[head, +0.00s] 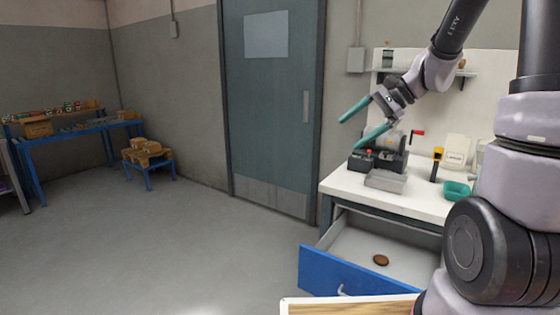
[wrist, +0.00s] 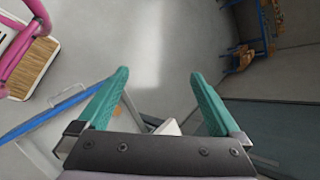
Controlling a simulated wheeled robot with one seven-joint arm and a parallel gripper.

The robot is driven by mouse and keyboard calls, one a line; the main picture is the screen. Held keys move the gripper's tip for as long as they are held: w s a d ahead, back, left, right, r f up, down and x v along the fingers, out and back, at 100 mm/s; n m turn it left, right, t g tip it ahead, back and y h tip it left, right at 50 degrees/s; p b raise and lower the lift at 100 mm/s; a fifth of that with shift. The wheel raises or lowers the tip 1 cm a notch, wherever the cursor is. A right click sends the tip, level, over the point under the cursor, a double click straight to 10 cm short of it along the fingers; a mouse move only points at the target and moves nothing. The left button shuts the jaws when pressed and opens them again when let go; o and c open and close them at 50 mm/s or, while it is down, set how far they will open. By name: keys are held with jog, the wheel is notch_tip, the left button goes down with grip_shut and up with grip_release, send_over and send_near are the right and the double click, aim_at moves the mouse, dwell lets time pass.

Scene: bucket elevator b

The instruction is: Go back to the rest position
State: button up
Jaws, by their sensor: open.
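My gripper (head: 358,123) is raised in front of the white workbench (head: 410,204) in the head view, its two green fingers spread apart. In the wrist view my gripper (wrist: 160,95) is open with nothing between the fingers but the floor beyond. A drawer with a blue front (head: 340,276) stands pulled out below the bench top. A round brown object (head: 380,260) lies on the drawer's floor, well below and apart from my gripper.
The bench top holds a dark machine with a red handle (head: 418,133), a grey box (head: 385,181) and a green bin (head: 456,191). A closed door (head: 268,110) stands behind. A blue table (head: 75,140) and a low stand with boxes (head: 150,165) are at left. The floor between is clear.

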jog(key=s+d+r+n+t+h, duration=0.2)
jog(key=s+r+n+h, duration=0.1)
jog(key=s, duration=0.6)
jog(key=s+d+r+n+t+h, duration=0.2)
jog(key=s+r, duration=0.4)
jog(key=s, duration=0.3)
jog(key=shift+d+n+h, duration=0.45)
jog(key=shift+n+h, duration=0.65)
jog(key=shift+n, duration=0.1)
